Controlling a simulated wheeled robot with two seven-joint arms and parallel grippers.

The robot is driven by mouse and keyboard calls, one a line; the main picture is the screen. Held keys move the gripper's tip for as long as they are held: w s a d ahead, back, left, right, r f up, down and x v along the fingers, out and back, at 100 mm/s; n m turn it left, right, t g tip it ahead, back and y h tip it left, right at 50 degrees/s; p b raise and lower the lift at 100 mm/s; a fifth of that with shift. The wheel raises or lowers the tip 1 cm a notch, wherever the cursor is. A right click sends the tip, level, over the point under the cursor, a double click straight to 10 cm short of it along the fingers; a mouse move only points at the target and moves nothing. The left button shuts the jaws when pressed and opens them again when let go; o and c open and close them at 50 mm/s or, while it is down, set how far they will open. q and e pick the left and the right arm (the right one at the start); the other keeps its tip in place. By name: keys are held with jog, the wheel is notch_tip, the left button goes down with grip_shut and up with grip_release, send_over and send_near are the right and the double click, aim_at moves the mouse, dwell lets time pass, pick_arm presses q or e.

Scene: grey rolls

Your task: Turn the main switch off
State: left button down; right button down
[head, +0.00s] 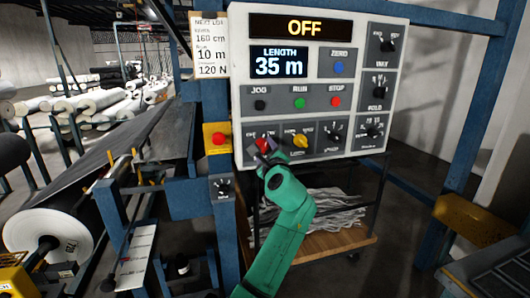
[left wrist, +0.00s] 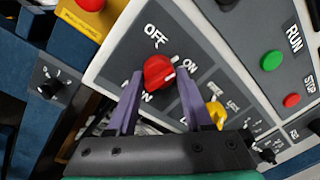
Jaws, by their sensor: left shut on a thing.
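The main switch is a red knob (left wrist: 158,70) with OFF and ON printed beside it; it also shows in the head view (head: 262,144) at the panel's lower left. My left gripper (left wrist: 156,84) has its two purple fingers on either side of the knob and is shut on it. In the head view, my left gripper (head: 268,157) partly covers the switch. A white mark shows on the knob's right side, but I cannot tell its exact setting. The panel's top display (head: 304,27) reads OFF. My right gripper is not in view.
A yellow knob (head: 300,141) sits just right of the switch. Green RUN (head: 299,104) and red STOP (head: 336,102) buttons are above. A red button on a yellow box (head: 219,139) is to the left. A cart (head: 350,238) stands under the panel.

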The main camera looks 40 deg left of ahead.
pick_arm(q)
jog(key=n+b, duration=0.2)
jog(key=n, duration=0.2)
jog(key=n+b, duration=0.3)
jog(key=n, duration=0.1)
jog(key=n+g+y+b, duration=0.1)
jog(key=n+b, duration=0.1)
jog(key=n, duration=0.3)
jog(key=shift+w+f, duration=0.15)
jog(key=shift+f, duration=0.15)
jog(key=shift+r, duration=0.1)
jog(key=c, duration=0.6)
grip_release()
jog(key=shift+o, duration=1.2)
jog(key=shift+r, duration=0.1)
